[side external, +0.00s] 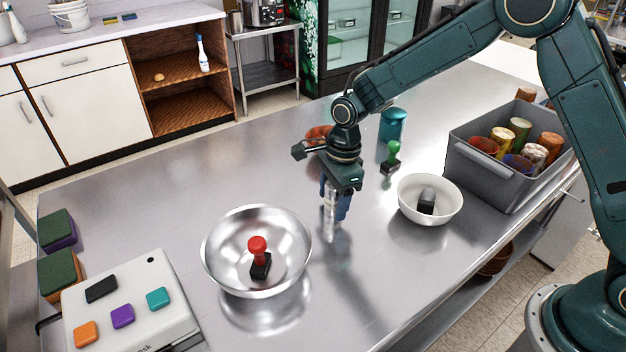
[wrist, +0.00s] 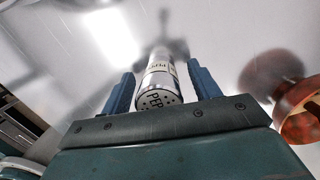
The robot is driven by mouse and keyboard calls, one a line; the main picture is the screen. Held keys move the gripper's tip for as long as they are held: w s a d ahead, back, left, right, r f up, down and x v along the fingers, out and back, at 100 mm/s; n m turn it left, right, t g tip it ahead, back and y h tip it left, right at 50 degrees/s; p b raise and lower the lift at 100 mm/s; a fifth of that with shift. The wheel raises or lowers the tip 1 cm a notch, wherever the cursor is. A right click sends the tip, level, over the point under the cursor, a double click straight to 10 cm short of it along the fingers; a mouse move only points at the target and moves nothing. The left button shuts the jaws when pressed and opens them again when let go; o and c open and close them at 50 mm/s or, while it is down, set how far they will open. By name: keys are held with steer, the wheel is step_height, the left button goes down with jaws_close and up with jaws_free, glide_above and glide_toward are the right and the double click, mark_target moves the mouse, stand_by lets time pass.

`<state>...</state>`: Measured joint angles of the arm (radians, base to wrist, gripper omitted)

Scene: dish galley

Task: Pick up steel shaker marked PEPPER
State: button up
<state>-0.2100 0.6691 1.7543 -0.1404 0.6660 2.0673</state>
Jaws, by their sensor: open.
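The steel shaker (side external: 330,193) stands on the steel table below my gripper. In the wrist view the shaker (wrist: 158,85) shows its pierced cap with letters reading "PEP" and a label band on its side. My gripper (side external: 335,205) points down over the shaker. In the wrist view the two blue fingers of my gripper (wrist: 162,88) are open, one on each side of the shaker, with a gap visible on both sides.
A steel bowl (side external: 221,274) holding a red-handled stamp (side external: 258,247) stands to the left. A white bowl (side external: 412,207) with a grey-black stamp is to the right. A green stamp (side external: 391,157), a teal canister (side external: 392,124), and an orange-brown item (side external: 318,133) stand behind. A grey bin (side external: 482,172) holds several cups.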

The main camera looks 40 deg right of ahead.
steer(key=shift+c, duration=0.2)
stand_by(0.3)
steer(key=c, duration=1.1)
steer(key=shift+o, duration=0.2)
steer(key=shift+r, duration=0.1)
step_height(320, 180, up, 20)
stand_by(0.3)
